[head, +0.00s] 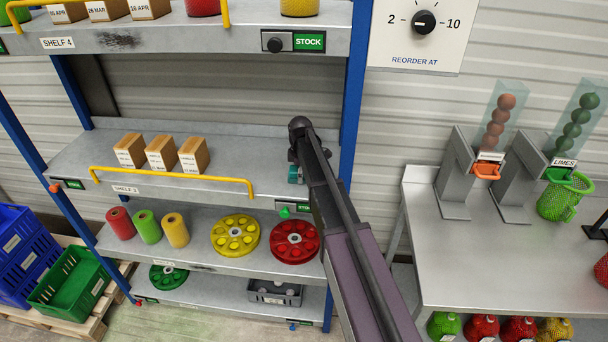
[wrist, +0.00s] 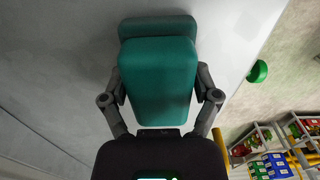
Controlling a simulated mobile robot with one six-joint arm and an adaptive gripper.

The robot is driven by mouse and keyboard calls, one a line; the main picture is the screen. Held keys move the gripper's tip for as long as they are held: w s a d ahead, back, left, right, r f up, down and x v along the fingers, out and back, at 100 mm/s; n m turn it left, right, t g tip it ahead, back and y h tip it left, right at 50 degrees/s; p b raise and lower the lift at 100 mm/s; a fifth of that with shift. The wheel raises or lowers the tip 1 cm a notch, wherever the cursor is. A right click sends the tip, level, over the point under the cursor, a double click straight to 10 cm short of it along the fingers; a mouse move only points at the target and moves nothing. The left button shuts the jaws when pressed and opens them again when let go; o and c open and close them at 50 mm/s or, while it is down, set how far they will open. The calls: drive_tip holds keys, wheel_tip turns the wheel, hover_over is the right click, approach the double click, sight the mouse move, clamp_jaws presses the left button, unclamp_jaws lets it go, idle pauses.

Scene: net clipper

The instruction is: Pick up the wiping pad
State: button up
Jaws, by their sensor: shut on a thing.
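The wiping pad is a teal block with rounded corners (wrist: 158,82). In the wrist view it sits between the two fingers of my gripper (wrist: 161,92), which is shut on it. A darker teal part shows just beyond its top end, against a grey surface. In the head view a small teal piece of the pad (head: 293,174) shows beside my arm, at the right end of the middle shelf (head: 235,165). My arm hides most of the gripper there. I cannot tell whether the pad touches the shelf.
A blue rack post (head: 354,90) stands close to the right of my arm. Three small boxes (head: 160,153) and a yellow rail (head: 170,175) are on the middle shelf. Yellow (head: 236,235) and red (head: 295,241) wheels lie below. A steel table (head: 480,255) stands right.

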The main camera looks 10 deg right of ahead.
drive_tip(key=shift+r, duration=0.2)
wheel_tip(320, 180, up, 10)
drive_tip(key=p, duration=1)
drive_tip(key=shift+f, duration=0.2)
idle(0.3)
drive_tip(key=o, duration=0.6)
drive_tip(key=c, duration=0.3)
drive_tip(key=shift+c, duration=0.8)
drive_tip(key=shift+s, duration=0.15)
